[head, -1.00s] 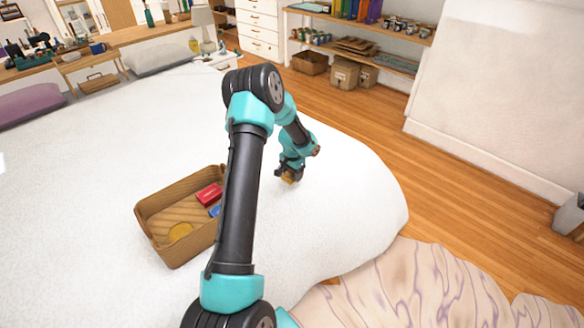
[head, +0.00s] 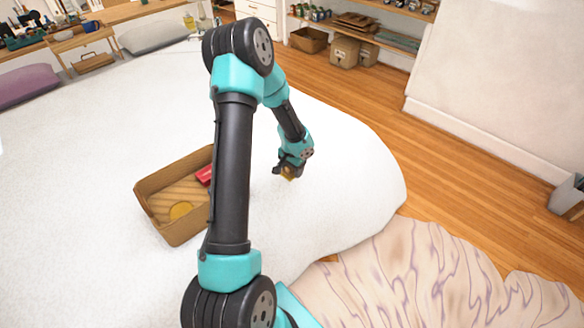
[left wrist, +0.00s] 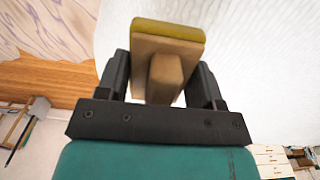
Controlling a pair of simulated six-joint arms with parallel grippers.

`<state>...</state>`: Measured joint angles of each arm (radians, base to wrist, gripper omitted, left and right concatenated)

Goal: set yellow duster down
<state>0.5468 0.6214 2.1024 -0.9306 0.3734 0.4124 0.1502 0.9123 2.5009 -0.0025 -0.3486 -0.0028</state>
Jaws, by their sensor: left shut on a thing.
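The yellow duster (left wrist: 168,45) is a wooden block with a yellow face and a raised wooden grip. In the left wrist view it sits between the two black fingers of my left gripper (left wrist: 165,80), which is shut on its grip. In the head view my left gripper (head: 288,170) is low over the white bed (head: 345,190), right of the basket. Only a small yellow-brown bit of the duster (head: 289,177) shows below it. I cannot tell whether the duster touches the bed. My right gripper is not in view.
The bed right of my gripper is clear. Wooden floor (head: 450,150) lies beyond its edge.

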